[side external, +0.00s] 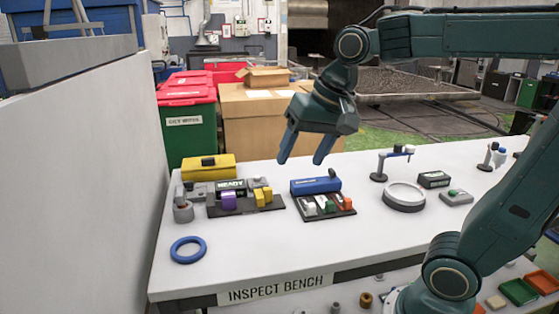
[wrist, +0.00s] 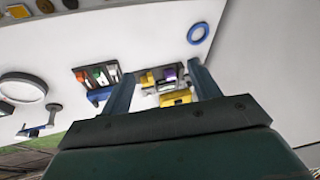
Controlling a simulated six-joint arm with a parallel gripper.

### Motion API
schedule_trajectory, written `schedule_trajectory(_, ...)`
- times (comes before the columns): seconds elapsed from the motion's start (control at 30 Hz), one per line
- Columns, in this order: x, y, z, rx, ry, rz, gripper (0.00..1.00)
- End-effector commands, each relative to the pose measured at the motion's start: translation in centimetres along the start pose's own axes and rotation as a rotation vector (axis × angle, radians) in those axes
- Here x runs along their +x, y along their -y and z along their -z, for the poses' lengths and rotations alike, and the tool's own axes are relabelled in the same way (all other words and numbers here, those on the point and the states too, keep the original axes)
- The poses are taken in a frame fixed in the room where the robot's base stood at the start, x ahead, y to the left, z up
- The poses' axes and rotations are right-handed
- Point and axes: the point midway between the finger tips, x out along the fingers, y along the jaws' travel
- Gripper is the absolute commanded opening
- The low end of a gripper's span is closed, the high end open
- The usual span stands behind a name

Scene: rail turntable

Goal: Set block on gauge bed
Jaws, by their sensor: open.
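My gripper (side external: 302,158) is open and empty, high above the bench's back edge with its fingers pointing down. It also shows in the wrist view (wrist: 158,69), its fingers spread either side of the gauge. The gauge (side external: 232,184) is a dark-based unit with a READY sign at the left of the bench. A purple block (side external: 229,201) sits on its front part, beside yellow pieces (side external: 263,196). The purple block also shows between the fingers in the wrist view (wrist: 170,74). Which part is the gauge bed, I cannot tell for sure.
A dark tray (side external: 328,212) with white, green and orange pieces and a blue box (side external: 316,185) stand right of the gauge. A yellow case (side external: 208,167) is behind it. A blue ring (side external: 188,250) lies front left. A round dish (side external: 404,197) stands right. The front middle is clear.

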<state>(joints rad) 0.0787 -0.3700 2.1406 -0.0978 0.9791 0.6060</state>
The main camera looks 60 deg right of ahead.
Motion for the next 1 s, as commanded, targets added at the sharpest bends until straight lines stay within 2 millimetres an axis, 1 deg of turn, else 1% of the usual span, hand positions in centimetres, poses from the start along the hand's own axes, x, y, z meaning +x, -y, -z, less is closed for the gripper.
schedule_trajectory(0.03, -0.3, -0.6, -1.3, -0.061, -0.013, 0.006, 0.62)
schedule_trajectory(0.2, -0.4, -2.8, -5.1, -0.284, -0.051, 0.012, 0.62)
schedule_trajectory(0.3, -0.2, -4.0, -7.0, -0.401, -0.071, 0.013, 0.62)
schedule_trajectory(0.4, 0.1, -5.0, -8.4, -0.495, -0.088, 0.01, 0.62)
schedule_trajectory(0.5, 0.4, -5.7, -9.3, -0.558, -0.098, 0.008, 0.62)
schedule_trajectory(0.6, 0.6, -6.0, -9.8, -0.591, -0.103, 0.007, 0.62)
schedule_trajectory(1.0, 0.6, -6.1, -9.8, -0.6, -0.103, 0.006, 0.62)
